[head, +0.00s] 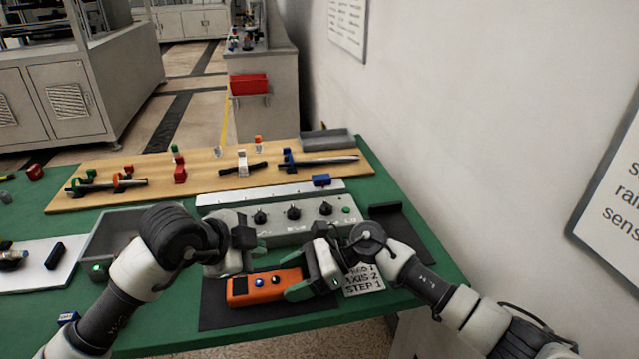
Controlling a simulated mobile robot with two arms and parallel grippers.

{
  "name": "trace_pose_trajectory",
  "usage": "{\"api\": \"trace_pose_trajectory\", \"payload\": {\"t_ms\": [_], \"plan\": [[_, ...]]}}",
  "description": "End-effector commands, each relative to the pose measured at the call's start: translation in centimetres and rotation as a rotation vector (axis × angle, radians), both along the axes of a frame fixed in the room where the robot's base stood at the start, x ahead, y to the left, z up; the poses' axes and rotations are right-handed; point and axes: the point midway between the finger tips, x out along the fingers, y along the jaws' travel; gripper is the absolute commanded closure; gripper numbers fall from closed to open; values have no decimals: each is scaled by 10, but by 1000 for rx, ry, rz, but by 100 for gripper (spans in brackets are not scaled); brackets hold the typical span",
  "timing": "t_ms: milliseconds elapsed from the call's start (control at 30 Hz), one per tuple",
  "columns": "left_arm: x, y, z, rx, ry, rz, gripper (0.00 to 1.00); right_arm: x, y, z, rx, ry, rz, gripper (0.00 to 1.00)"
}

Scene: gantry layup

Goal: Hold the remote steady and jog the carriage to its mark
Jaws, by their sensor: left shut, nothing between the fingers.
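My left gripper (243,245) is shut and empty, above and behind the remote's left part. A blue block (321,180), which looks like the carriage, sits near the right end of a pale rail (245,195) behind the grey control box. I cannot make out its mark.
The grey control box (285,239) has several black knobs and a green button. A card (366,286) reading "AXIS 2 STEP 1" is partly covered by my right gripper. A grey tray (100,240) stands left. A wooden board (215,170) with clamps and rods lies behind; a wall rises right.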

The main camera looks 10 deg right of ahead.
Motion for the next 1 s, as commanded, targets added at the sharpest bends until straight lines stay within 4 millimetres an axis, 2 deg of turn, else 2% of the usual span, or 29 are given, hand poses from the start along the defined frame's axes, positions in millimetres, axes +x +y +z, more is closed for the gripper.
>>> {"api": "trace_pose_trajectory", "payload": {"t_ms": [33,167,433,533,667,1000], "plan": [[0,0,0,0,0,0,100,0,0,0,1,-1,0,28],[0,0,0,0,0,0,100,0,0,0,0,0,0,9],[0,0,0,0,0,0,100,0,-1,0,0,0,0,9],[0,0,0,0,0,0,100,0,-7,3,-1,-1,-2,9],[0,0,0,0,0,0,100,1,-26,10,-2,-1,-3,9],[0,0,0,0,0,0,100,1,-90,37,-2,-1,-2,9]]}}
